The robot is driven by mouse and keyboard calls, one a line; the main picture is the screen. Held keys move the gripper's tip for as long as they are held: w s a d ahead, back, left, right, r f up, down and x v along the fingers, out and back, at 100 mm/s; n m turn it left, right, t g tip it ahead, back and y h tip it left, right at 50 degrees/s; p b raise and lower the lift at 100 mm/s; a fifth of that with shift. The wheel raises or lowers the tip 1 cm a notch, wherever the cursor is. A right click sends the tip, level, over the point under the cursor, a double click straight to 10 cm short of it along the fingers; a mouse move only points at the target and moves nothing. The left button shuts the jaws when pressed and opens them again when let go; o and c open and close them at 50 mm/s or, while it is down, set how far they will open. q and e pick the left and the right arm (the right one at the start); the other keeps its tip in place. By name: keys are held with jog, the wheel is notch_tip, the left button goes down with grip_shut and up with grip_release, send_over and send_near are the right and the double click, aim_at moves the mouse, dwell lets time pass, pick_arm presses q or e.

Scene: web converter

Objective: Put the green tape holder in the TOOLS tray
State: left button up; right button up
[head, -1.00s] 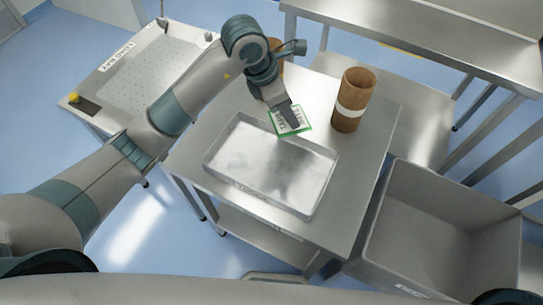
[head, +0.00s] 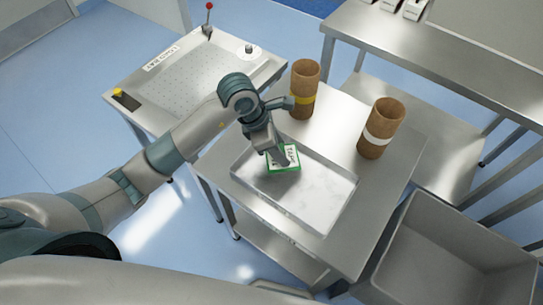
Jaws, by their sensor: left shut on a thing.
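The green tape holder (head: 284,158) is a flat green-framed piece with a white label that has dark print. My left gripper (head: 283,160) is shut on it and holds it over the far left part of the shallow metal tray (head: 330,205). The gripper partly covers the holder, and I cannot tell whether the holder touches the tray. The tray's bare floor shows to the right. Any TOOLS mark on the tray is not readable. My right gripper is not in view.
Two brown cardboard cores, one with a yellow band (head: 303,88) and one with a white band (head: 381,128), stand behind the tray. A perforated metal table (head: 195,85) is at the back left. A deep grey bin (head: 450,250) stands at the lower right.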

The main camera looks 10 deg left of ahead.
aim_at(270, 159)
pick_arm(q)
jog(key=shift+s+a+f, duration=0.25)
jog(key=shift+a, duration=0.25)
jog(key=shift+s+a+f, duration=0.2)
jog(key=shift+a+f, duration=0.05)
jog(key=shift+a, duration=0.2)
jog(key=shift+a+f, duration=0.2)
jog(key=shift+p, duration=0.3)
jog(key=shift+f+p, duration=0.8)
jog(key=shift+f, duration=1.2)
jog(key=shift+f, duration=0.1)
